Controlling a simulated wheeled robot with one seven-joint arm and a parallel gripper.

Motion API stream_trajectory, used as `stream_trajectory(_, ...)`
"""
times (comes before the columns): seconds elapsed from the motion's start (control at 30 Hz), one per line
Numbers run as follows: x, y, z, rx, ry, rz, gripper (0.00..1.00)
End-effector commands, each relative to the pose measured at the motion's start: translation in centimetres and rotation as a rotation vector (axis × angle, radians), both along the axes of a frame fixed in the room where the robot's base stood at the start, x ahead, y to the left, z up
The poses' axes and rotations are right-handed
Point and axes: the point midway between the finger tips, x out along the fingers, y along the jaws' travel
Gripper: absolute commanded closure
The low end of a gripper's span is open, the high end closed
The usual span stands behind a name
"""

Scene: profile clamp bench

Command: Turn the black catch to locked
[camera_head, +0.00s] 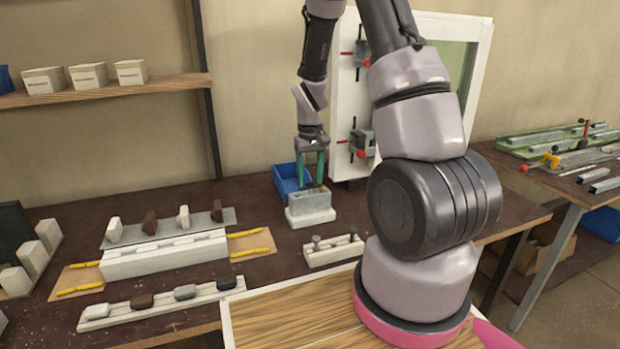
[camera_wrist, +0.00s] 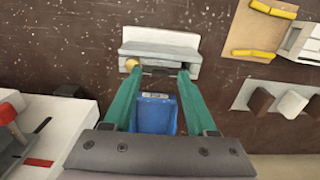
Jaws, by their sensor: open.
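My gripper (camera_head: 313,182) points down over a pale grey block fixture (camera_head: 311,205) on the dark bench. Its two teal fingers are apart. In the wrist view the fingertips (camera_wrist: 157,73) are at the near edge of the fixture (camera_wrist: 160,48). A dark bar (camera_wrist: 158,70) shows between them and looks like the black catch, with a small brass knob (camera_wrist: 132,64) at its left end. I see nothing gripped. I cannot tell whether the fingers touch the bar, or how the catch is turned. The fingers hide part of it.
A blue bin (camera_head: 287,180) stands behind the fixture. A white frame (camera_head: 345,95) with red-knobbed clamps rises behind it. A small white rail with pegs (camera_head: 333,250) lies in front. Rails with upright and lying blocks (camera_head: 165,255) fill the bench to the left.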

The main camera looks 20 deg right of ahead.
Motion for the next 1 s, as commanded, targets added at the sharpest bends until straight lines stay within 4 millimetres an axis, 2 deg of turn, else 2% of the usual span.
stream_trajectory(0.3,0.2,0.0,5.9,0.0,-0.007,0.0,0.43)
stream_trajectory(0.5,0.1,0.0,9.1,0.0,-0.004,0.0,0.43)
stream_trajectory(0.7,0.0,0.0,10.3,0.0,-0.001,0.0,0.43)
stream_trajectory(1.0,0.0,0.0,10.3,0.0,0.0,0.0,0.43)
